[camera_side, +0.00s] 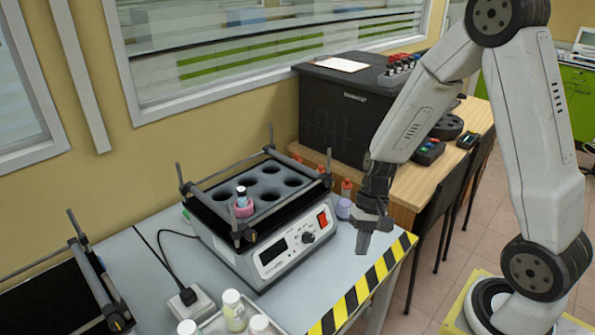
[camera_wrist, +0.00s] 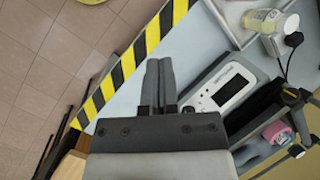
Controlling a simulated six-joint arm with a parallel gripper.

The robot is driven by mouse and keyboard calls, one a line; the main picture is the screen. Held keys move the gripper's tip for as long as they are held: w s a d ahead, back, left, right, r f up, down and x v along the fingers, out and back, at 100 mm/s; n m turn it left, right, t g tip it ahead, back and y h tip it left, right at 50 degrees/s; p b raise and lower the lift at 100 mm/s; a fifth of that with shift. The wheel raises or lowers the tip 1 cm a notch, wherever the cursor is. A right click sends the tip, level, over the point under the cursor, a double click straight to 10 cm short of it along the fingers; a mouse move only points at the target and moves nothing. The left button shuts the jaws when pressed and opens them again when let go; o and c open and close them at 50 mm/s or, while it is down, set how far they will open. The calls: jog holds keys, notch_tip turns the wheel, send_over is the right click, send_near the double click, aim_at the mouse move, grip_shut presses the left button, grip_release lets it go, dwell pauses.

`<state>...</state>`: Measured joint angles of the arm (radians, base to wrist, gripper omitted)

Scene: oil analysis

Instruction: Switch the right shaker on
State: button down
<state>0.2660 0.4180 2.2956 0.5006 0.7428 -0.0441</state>
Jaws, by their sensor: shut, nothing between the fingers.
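The right shaker (camera_side: 285,258) stands on the grey table in the side view, with a black rack of round holes on top. Its white front panel has a dark display, a knob (camera_side: 308,237) and a red switch (camera_side: 322,219) at the right end. Whether the switch is on or off I cannot tell. My gripper (camera_side: 364,243) is shut and empty, pointing down to the right of the panel and apart from it. In the wrist view my gripper (camera_wrist: 159,64) has its fingers together, beside the shaker's panel (camera_wrist: 224,92); the red switch does not show there.
Another shaker (camera_side: 55,300) is partly visible at left. A pink container with a dark cap (camera_side: 243,206) sits in the right shaker's rack. Several white-capped bottles (camera_side: 235,312) stand in front. Black-and-yellow tape (camera_side: 360,291) marks the table edge. A large black box (camera_side: 340,115) stands behind.

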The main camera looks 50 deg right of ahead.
aim_at(324, 220)
jog(key=w+d+f+m+t+y, duration=0.3)
jog(key=w+d+f+m+t, duration=0.1)
jog(key=d+m+t, duration=0.3)
jog(key=w+d+f+m+t+y, duration=0.4)
jog(key=w+d+f+m+t, duration=0.1)
jog(key=m, duration=0.5)
jog(key=d+f+t, duration=0.1)
jog(key=d+t, duration=0.1)
jog(key=t, duration=0.1)
jog(key=shift+w+d+m+t+y, duration=0.3)
jog(key=shift+m, duration=0.1)
jog(key=shift+w, duration=0.1)
jog(key=w+f, duration=0.3)
jog(key=w, duration=0.5)
